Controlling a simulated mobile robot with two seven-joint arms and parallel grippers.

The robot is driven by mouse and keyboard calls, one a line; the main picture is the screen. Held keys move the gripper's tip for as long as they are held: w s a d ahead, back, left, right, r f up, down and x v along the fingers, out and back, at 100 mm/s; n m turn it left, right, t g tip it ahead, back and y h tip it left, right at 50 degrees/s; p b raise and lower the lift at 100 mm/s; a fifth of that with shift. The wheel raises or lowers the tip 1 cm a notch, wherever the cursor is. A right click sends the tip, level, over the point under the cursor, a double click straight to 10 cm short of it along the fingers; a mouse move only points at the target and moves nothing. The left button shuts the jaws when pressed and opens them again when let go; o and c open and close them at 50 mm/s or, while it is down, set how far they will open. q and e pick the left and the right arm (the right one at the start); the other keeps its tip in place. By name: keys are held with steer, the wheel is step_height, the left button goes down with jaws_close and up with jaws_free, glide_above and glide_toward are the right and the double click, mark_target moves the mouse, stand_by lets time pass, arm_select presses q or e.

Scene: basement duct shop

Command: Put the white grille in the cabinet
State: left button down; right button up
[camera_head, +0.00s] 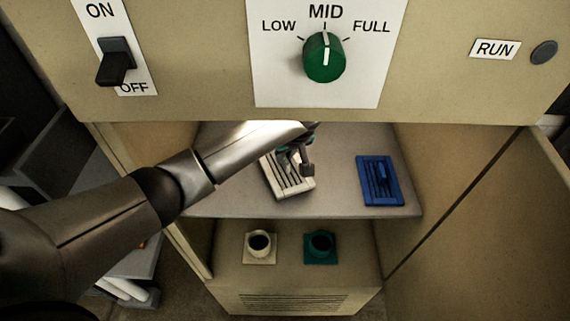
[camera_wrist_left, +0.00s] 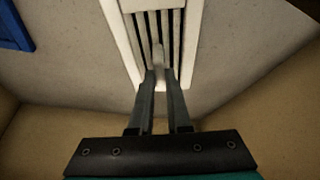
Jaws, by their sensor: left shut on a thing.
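The white grille (camera_head: 268,181) lies on the shelf (camera_head: 330,203) inside the open cabinet (camera_head: 470,190), left of the middle. It also shows in the left wrist view (camera_wrist_left: 190,48), with dark slots and a small upright handle. My left gripper (camera_head: 305,168) reaches in under the control panel and is over the grille. In the left wrist view its fingers (camera_wrist_left: 160,78) are shut on the grille's handle. The arm and gripper hide part of the grille in the head view. My right gripper does not show in either view.
A blue grille (camera_head: 381,185) lies on the same shelf to the right. Below, a white collar (camera_head: 260,244) and a teal collar (camera_head: 320,243) stand on the lower level. The control panel (camera_head: 200,60), with its green knob (camera_head: 323,57), overhangs the opening. Bare shelf separates the grilles.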

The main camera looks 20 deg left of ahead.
mark_target(286, 162)
arm_select(q)
steer(key=shift+f, duration=1.7)
steer(key=shift+f, duration=0.15)
steer(key=c, duration=0.9)
jaws_free()
steer(key=shift+o, duration=0.2)
steer(key=v, duration=0.5)
steer(key=shift+p, duration=0.35)
steer(key=s+d, duration=0.7)
steer(key=s, duration=0.2)
steer(key=shift+s+d, duration=0.25)
